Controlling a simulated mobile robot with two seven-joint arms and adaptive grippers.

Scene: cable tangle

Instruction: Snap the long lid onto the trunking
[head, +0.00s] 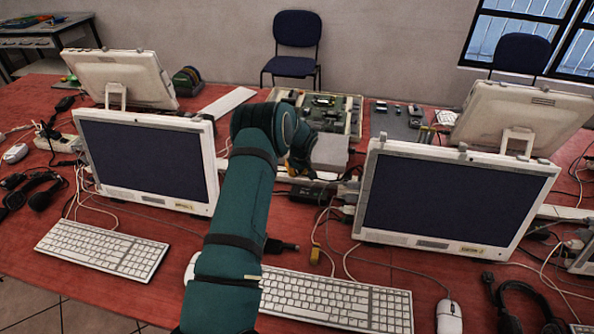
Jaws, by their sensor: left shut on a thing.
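My left arm reaches up from the bottom middle, and its gripper (301,170) points down between the two front monitors. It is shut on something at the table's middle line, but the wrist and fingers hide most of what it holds. White trunking (565,212) runs along the middle of the table behind the front monitors. The monitors and my arm cover much of it. A flat, pale long strip (228,103), which may be a lid, lies on the table behind the left monitor, apart from the gripper. My right gripper is not in view.
Monitors stand close on the left (150,165) and right (450,200). A grey box (330,152) and a board tray (340,108) lie beyond the gripper. Loose cables, a black adapter (312,193) and a keyboard (335,303) crowd the red table (200,265).

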